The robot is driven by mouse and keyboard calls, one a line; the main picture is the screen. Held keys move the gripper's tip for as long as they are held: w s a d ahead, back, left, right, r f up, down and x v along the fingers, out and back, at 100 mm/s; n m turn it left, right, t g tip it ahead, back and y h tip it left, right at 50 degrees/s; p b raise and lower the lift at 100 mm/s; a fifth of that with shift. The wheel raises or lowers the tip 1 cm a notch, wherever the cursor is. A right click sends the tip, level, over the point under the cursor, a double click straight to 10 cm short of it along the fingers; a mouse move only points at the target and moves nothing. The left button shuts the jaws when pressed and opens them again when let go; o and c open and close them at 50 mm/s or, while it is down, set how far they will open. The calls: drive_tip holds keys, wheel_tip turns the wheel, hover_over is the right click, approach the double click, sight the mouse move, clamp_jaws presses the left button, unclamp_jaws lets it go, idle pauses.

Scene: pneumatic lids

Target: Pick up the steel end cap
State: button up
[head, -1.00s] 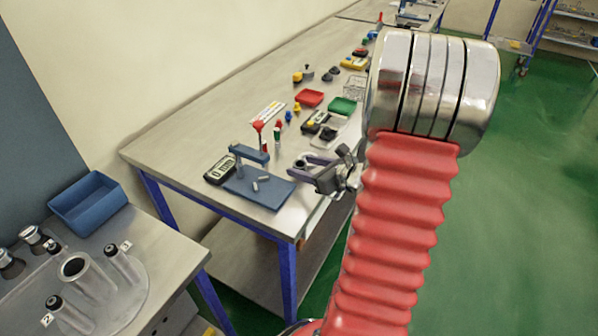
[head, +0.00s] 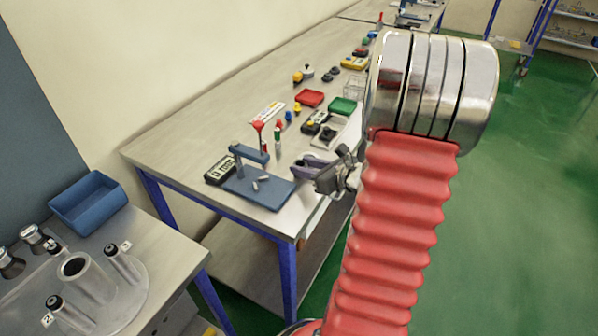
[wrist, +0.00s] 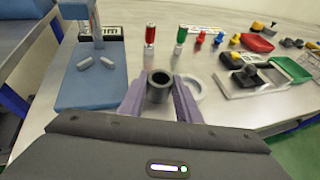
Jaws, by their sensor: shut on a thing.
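The steel end cap (wrist: 158,86) is a dark grey round ring-shaped piece, seen from above in the wrist view. My gripper (wrist: 160,92) has its two purple fingers shut on it, one on each side. In the head view my gripper (head: 304,168) is at the front edge of the workbench, beside the blue plate. The cap is small and hard to make out there. Whether the cap touches the bench cannot be told.
A blue plate (head: 262,192) with small grey pieces and an upright post lies to the left. A white ring (wrist: 194,90) lies just right of the fingers. Red and green bottles (wrist: 150,40) stand behind. A grey tray (wrist: 250,84) is farther right.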

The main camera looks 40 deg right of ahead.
clamp_jaws()
drive_tip(key=shift+r, duration=0.2)
wheel_tip(320, 180, up, 10)
drive_tip(key=shift+f, duration=0.15)
idle(0.5)
idle(0.5)
